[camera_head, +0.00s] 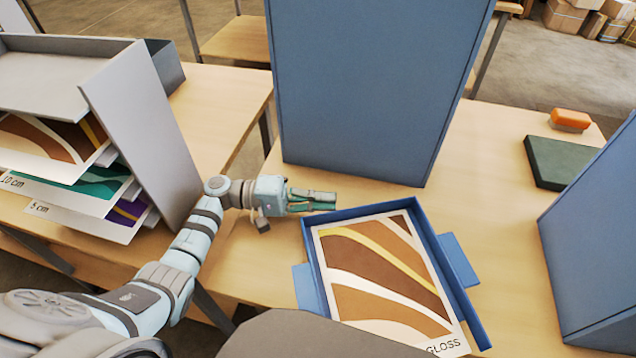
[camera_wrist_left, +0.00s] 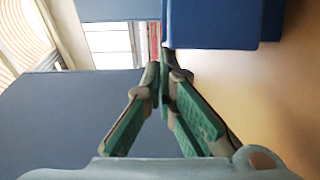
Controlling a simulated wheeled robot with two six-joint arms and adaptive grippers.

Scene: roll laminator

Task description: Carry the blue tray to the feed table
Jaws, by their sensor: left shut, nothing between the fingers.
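The blue tray (camera_head: 310,238) lies on the wooden table in the head view, with a brown and yellow patterned sheet (camera_head: 385,275) marked GLOSS in it. Blue tabs stick out from its left and right sides. My left gripper (camera_head: 334,201) is shut and empty, just beyond the tray's far left corner, and I cannot tell whether it touches the tray. In the left wrist view its green fingers (camera_wrist_left: 160,75) meet at the tips, with a blue surface close beyond them. My right gripper is not in view. I cannot make out which surface is the feed table.
A tall blue panel (camera_head: 375,90) stands behind the tray. Another blue block (camera_head: 595,240) stands at the right. A grey rack (camera_head: 140,125) with several sheets is at the left. A green pad (camera_head: 562,160) and an orange object (camera_head: 570,118) lie at the far right.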

